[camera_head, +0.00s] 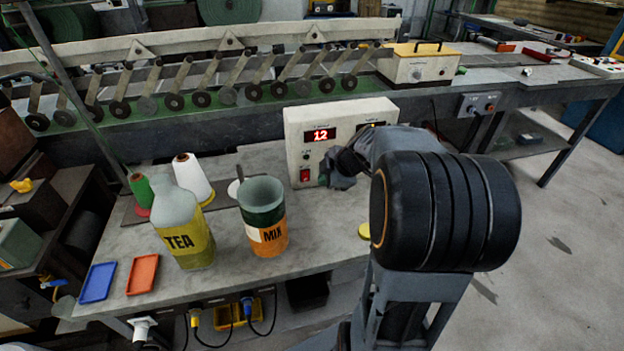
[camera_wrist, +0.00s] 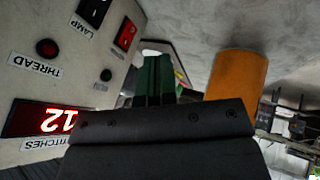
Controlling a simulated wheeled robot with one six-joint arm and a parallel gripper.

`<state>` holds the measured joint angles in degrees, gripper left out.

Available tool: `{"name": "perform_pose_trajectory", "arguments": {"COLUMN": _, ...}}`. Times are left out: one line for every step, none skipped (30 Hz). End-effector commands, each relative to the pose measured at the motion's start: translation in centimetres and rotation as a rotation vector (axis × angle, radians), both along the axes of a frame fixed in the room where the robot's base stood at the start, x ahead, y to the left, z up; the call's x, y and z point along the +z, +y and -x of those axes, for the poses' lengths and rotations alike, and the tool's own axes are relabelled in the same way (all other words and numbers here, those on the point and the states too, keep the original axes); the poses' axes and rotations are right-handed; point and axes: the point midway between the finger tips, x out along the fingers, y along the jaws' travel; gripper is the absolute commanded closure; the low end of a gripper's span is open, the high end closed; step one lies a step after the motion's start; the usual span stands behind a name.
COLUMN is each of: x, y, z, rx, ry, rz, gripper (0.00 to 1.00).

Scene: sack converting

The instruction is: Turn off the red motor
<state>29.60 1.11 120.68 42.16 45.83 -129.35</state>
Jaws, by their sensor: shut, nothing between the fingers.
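A cream control box (camera_head: 300,125) stands on the bench with a lit red "12" display (camera_head: 320,135) and a red rocker switch (camera_head: 304,175). No label naming a motor is readable. My gripper (camera_head: 340,180) is shut and empty in front of the box's lower face; its fingers (camera_wrist: 157,65) point past the panel in the wrist view. My arm hides the box's right side.
A MIX cup (camera_head: 266,220) and a TEA bottle (camera_head: 185,225) stand left of my gripper; the cup's orange part (camera_wrist: 237,75) is close by in the wrist view. Thread cones (camera_head: 190,178) and two small trays (camera_head: 142,274) are further left. Bare bench lies in front of the box.

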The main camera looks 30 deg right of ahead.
Motion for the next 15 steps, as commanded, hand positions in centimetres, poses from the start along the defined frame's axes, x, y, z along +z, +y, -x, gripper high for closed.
{"name": "perform_pose_trajectory", "arguments": {"x": -1.0, "y": 0.4, "z": -0.5, "rx": 0.002, "ry": 0.005, "rz": -0.002, "gripper": 1.0}}
{"name": "perform_pose_trajectory", "arguments": {"x": -1.4, "y": 0.5, "z": -0.8, "rx": 0.003, "ry": 0.005, "rz": -0.002, "gripper": 1.0}}
{"name": "perform_pose_trajectory", "arguments": {"x": -2.1, "y": 0.7, "z": -1.2, "rx": 0.002, "ry": 0.005, "rz": -0.003, "gripper": 1.0}}
{"name": "perform_pose_trajectory", "arguments": {"x": -2.5, "y": 0.9, "z": -1.5, "rx": 0.002, "ry": 0.005, "rz": -0.003, "gripper": 1.0}}
{"name": "perform_pose_trajectory", "arguments": {"x": -3.0, "y": 1.0, "z": -1.7, "rx": 0.002, "ry": 0.006, "rz": -0.002, "gripper": 1.0}}
{"name": "perform_pose_trajectory", "arguments": {"x": -3.6, "y": 1.2, "z": -2.1, "rx": 0.002, "ry": 0.004, "rz": -0.002, "gripper": 1.0}}
{"name": "perform_pose_trajectory", "arguments": {"x": -4.1, "y": 1.3, "z": -2.4, "rx": 0.002, "ry": 0.004, "rz": -0.002, "gripper": 1.0}}
{"name": "perform_pose_trajectory", "arguments": {"x": -4.5, "y": 1.5, "z": -2.7, "rx": 0.002, "ry": 0.004, "rz": -0.002, "gripper": 1.0}}
{"name": "perform_pose_trajectory", "arguments": {"x": -5.0, "y": 1.6, "z": -3.0, "rx": 0.002, "ry": 0.004, "rz": -0.002, "gripper": 1.0}}
{"name": "perform_pose_trajectory", "arguments": {"x": -5.1, "y": 1.6, "z": -3.3, "rx": 0.001, "ry": 0.003, "rz": 0.0, "gripper": 1.0}}
{"name": "perform_pose_trajectory", "arguments": {"x": -4.9, "y": 1.4, "z": -3.8, "rx": 0.0, "ry": 0.002, "rz": 0.0, "gripper": 1.0}}
{"name": "perform_pose_trajectory", "arguments": {"x": -4.9, "y": 1.3, "z": -4.4, "rx": 0.0, "ry": 0.002, "rz": 0.0, "gripper": 1.0}}
{"name": "perform_pose_trajectory", "arguments": {"x": -5.0, "y": 1.2, "z": -4.7, "rx": 0.0, "ry": 0.002, "rz": 0.0, "gripper": 1.0}}
{"name": "perform_pose_trajectory", "arguments": {"x": -5.0, "y": 1.2, "z": -5.0, "rx": 0.0, "ry": 0.002, "rz": 0.0, "gripper": 1.0}}
{"name": "perform_pose_trajectory", "arguments": {"x": -5.1, "y": 1.1, "z": -5.4, "rx": 0.0, "ry": 0.002, "rz": 0.0, "gripper": 1.0}}
